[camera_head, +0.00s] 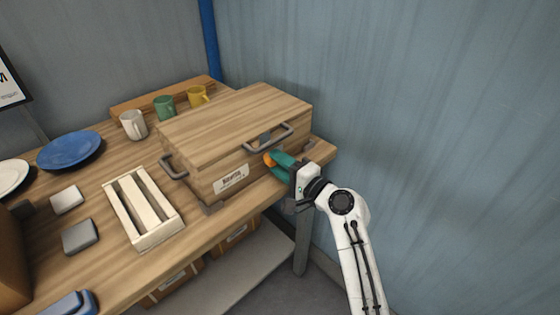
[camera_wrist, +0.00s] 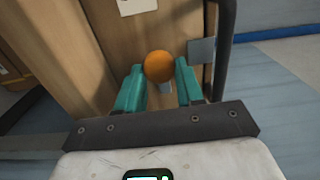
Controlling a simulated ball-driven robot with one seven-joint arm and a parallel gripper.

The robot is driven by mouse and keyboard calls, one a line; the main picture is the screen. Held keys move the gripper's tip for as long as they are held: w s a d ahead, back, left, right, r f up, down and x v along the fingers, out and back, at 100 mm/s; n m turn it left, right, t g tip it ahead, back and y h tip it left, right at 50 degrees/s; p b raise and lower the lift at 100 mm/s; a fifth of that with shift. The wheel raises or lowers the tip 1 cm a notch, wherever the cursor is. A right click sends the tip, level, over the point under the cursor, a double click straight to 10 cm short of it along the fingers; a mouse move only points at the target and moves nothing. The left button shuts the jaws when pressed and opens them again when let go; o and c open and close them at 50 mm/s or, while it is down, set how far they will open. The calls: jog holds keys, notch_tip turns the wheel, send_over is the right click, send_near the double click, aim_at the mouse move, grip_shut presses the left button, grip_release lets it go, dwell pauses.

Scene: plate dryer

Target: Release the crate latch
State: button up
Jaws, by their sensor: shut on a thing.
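The wooden crate (camera_head: 215,122) stands at the right end of the table with its lid down. An orange round knob (camera_wrist: 158,66) sits at its front face; it also shows in the head view (camera_head: 267,160), below the front handle. My gripper (camera_head: 275,159) has teal fingers, and they are shut on the orange knob, one on each side in the wrist view. A grey metal plate (camera_wrist: 201,50) lies on the wood beside the knob. The rest of the latch is mostly hidden by my fingers.
A grey handle (camera_head: 268,138) arches just above my gripper, and another (camera_head: 172,168) is on the crate's left side. A slatted rack (camera_head: 143,208) stands left of the crate. A blue wall (camera_head: 430,110) rises at right.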

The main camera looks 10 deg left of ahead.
jog(key=shift+w+d, duration=0.1)
dwell(0.3)
jog(key=o, duration=1)
jog(key=v, duration=1)
jog(key=shift+s+d, duration=0.3)
jog(key=s+d+f+n+g+h, duration=0.3)
jog(key=s+d+f+h, duration=0.3)
jog(key=s+f, duration=0.5)
jog(key=s+d+f+n+g+h, duration=0.1)
jog(key=s+d+f+g+h, duration=0.1)
jog(key=s+d, duration=0.5)
jog(key=s+d+f+n+g+h, duration=0.1)
jog(key=s+d+f+g+h, duration=0.1)
jog(key=s+d, duration=0.4)
jog(key=s+d+f+n+g+h+p, duration=0.1)
jog(key=s+d, duration=0.6)
jog(key=s, duration=0.7)
jog(key=shift+s+d+f+n+g+h, duration=0.15)
jog(key=shift+f+n+g+h, duration=0.1)
jog(key=shift+f+g+h, duration=0.45)
jog(key=shift+s+d+f+n+g+h, duration=0.15)
jog(key=shift+f+n+g+h, duration=0.15)
jog(key=shift+h, duration=0.7)
